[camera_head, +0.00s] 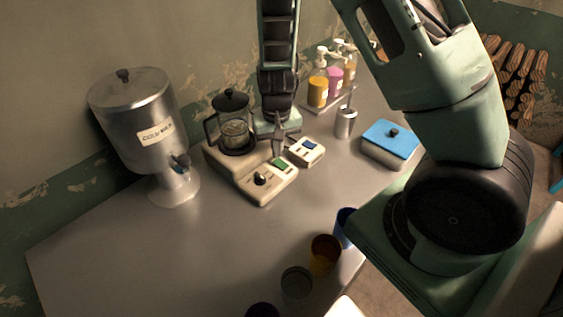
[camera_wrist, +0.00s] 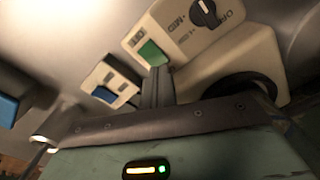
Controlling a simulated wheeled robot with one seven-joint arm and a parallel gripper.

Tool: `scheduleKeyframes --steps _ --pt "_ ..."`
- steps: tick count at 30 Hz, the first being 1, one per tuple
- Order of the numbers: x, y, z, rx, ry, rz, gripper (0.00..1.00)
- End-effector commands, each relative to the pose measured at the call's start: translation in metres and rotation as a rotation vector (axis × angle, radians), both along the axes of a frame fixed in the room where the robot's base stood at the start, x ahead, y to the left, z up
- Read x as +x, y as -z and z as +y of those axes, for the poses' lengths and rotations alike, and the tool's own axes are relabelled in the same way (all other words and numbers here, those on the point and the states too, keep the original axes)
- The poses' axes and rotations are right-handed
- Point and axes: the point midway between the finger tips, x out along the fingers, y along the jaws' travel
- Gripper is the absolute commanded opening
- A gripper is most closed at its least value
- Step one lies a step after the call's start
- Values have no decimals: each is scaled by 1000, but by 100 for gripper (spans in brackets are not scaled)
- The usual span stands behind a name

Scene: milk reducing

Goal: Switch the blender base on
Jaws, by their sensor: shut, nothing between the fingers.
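The cream blender base (camera_head: 225,171) stands on the table with a dark-lidded glass jar (camera_head: 235,130) on its back part. Its front panel carries a black dial (camera_head: 260,179) and a green rectangle (camera_head: 281,163). The wrist view shows the black dial (camera_wrist: 206,12) with printed labels around it, one reading OFF; its exact setting is hard to tell. The green rectangle (camera_wrist: 151,53) is below left of it there. My gripper (camera_head: 277,151) is shut and empty, pointing down beside the green rectangle. In the wrist view its fingertips (camera_wrist: 157,72) overlap the panel's edge; contact cannot be told.
A small cream device (camera_head: 306,151) with a blue rectangle sits close right of my gripper. A metal cup (camera_head: 346,122), a blue-lidded box (camera_head: 390,140) and several bottles stand farther right. A metal dispenser (camera_head: 135,120) is at left. The front-left table is clear.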

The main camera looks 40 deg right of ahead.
Motion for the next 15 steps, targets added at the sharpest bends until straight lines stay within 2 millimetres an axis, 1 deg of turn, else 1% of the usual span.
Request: scheduleKeyframes --steps 15 --pt "0 7 0 0 0 0 0"
